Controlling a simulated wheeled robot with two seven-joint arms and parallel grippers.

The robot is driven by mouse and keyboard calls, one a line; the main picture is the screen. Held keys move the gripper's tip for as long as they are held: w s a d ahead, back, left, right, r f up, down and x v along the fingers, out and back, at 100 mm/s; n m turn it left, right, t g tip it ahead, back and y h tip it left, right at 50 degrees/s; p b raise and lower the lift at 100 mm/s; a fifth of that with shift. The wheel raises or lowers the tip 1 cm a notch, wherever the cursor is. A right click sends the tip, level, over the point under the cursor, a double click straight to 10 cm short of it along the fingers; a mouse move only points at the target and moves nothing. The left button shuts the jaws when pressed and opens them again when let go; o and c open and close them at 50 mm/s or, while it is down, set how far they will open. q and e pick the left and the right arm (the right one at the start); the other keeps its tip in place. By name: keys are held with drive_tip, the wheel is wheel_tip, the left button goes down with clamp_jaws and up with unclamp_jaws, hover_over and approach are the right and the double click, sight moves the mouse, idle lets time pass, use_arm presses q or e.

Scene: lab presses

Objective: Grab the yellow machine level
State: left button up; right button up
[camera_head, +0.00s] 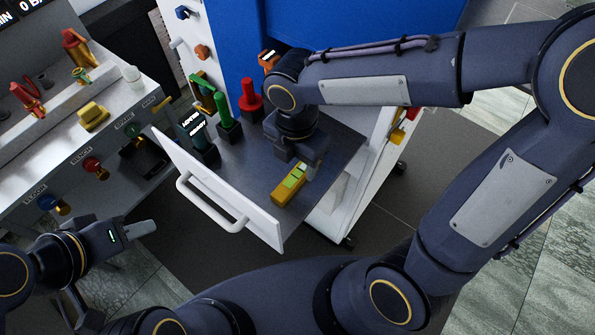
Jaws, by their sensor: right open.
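A yellow lever block with a green top (289,186) stands on the dark surface inside the white-fronted drawer, near its right front corner. My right gripper (300,165) is open and points down just above and behind the yellow block; whether its fingers touch the block cannot be told. Another yellow block-shaped part (93,115) sits on the grey console at the left. My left gripper (145,229) is at the lower left, in front of the console and apart from it; its jaw opening cannot be made out.
The drawer's white front panel with a bar handle (212,202) stands between my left gripper and the yellow block. A green lever (224,112), a red lever (250,100) and a dark display box (198,135) stand behind. The grey console (30,150) carries several knobs.

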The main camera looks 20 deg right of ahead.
sight(298, 173)
drive_tip(key=f, duration=0.6)
drive_tip(key=shift+w+d, duration=0.2)
drive_tip(key=shift+w, duration=0.2)
drive_tip(key=shift+r, duration=0.1)
drive_tip(key=c, duration=1.1)
